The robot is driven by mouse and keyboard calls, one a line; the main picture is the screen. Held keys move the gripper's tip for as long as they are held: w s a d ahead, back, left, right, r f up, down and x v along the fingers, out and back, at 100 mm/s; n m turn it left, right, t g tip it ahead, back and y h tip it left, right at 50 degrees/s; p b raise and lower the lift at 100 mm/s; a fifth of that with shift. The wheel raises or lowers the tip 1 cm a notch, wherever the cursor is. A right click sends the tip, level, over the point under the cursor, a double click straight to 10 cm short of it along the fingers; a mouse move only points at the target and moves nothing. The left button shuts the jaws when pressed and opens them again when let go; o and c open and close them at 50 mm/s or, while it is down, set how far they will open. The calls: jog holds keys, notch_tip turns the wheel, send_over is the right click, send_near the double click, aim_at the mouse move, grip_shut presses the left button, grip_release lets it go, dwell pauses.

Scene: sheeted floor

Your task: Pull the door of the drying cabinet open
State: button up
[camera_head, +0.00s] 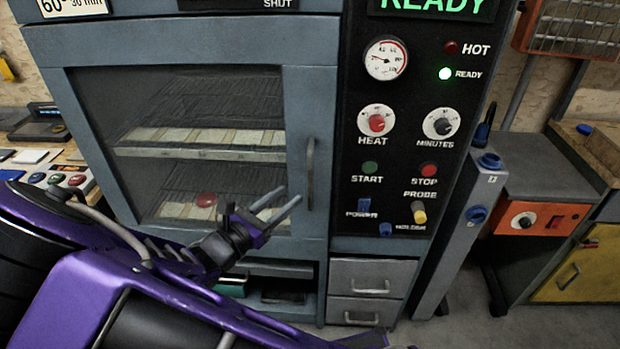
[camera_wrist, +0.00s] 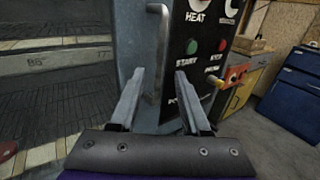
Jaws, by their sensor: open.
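The drying cabinet door (camera_head: 305,100) is shut in the head view, a blue-grey frame around a dark window with racks behind it. Its upright bar handle (camera_head: 310,174) is on the right side of the frame. My gripper (camera_head: 282,199) is open and empty, a little left of the handle's lower end. In the wrist view my gripper (camera_wrist: 158,88) points at the cabinet front, and the handle (camera_wrist: 157,50) stands ahead between the two fingers, towards the left one. I cannot tell whether a finger touches it.
The control panel (camera_head: 420,130) with knobs and buttons is right of the door. Two small drawers (camera_head: 368,292) sit below it. A grey post (camera_head: 462,235) stands at the cabinet's right side, with a bench and yellow cabinet (camera_head: 575,268) beyond. A bench with items is at the left.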

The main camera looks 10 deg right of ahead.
jog(key=x, duration=0.9)
jog(key=shift+b, duration=0.3)
grip_shut()
dwell(0.9)
